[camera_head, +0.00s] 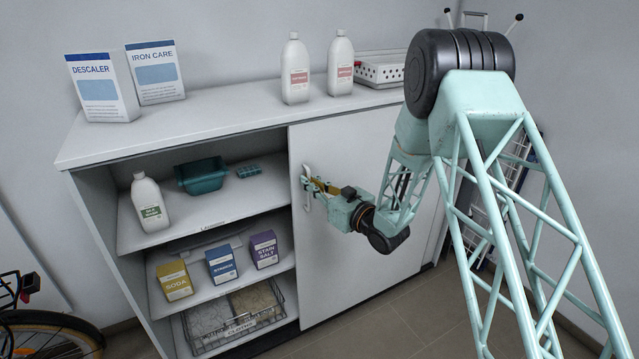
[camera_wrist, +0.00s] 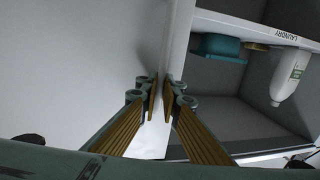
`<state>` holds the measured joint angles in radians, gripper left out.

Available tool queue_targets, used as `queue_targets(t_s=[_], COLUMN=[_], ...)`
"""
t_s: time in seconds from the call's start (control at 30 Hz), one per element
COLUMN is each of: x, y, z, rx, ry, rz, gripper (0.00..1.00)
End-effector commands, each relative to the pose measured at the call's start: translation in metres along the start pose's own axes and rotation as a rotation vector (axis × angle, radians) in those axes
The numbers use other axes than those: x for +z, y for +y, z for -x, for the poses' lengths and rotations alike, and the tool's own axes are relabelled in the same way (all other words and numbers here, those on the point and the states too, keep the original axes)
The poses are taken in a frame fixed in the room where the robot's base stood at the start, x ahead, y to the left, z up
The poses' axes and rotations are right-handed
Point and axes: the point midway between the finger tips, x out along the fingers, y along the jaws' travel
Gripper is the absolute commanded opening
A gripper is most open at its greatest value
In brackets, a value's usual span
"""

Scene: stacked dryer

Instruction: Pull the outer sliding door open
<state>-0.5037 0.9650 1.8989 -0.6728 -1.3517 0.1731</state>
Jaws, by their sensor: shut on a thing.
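The white sliding door (camera_head: 360,200) covers the right part of the cabinet, and the left part is uncovered. A pale upright handle (camera_head: 305,178) sits near the door's left edge. My gripper (camera_head: 312,186) reaches in from the right and is shut on the handle. In the wrist view the two gold-padded fingers of my gripper (camera_wrist: 160,97) close around a narrow white upright piece. The door (camera_wrist: 85,60) fills the left of that view. The fingers hide part of the handle.
The open shelves hold a bottle (camera_head: 150,202), a teal bin (camera_head: 201,176), several boxes (camera_head: 221,263) and a wire basket (camera_head: 235,318). Boxes and bottles stand on the cabinet top (camera_head: 210,113). A bicycle wheel (camera_head: 50,335) is at lower left.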

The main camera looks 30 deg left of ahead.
Motion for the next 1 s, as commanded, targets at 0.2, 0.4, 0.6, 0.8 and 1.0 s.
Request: queue_targets(t_s=[0.2,0.4,0.6,0.8,1.0], x=[0.0015,0.0014,0.0012,0.0006,0.0003], y=[-0.0062,-0.0061,-0.006,-0.006,-0.0059], z=[-0.0057,-0.0058,-0.0058,-0.0059,-0.0055], rx=[-0.017,-0.018,-0.017,-0.017,-0.017], ry=[-0.002,-0.002,-0.002,-0.001,-0.001], rz=[0.0,-0.001,-0.001,0.0,0.0], gripper=[0.0,0.0,0.13,0.19,0.19])
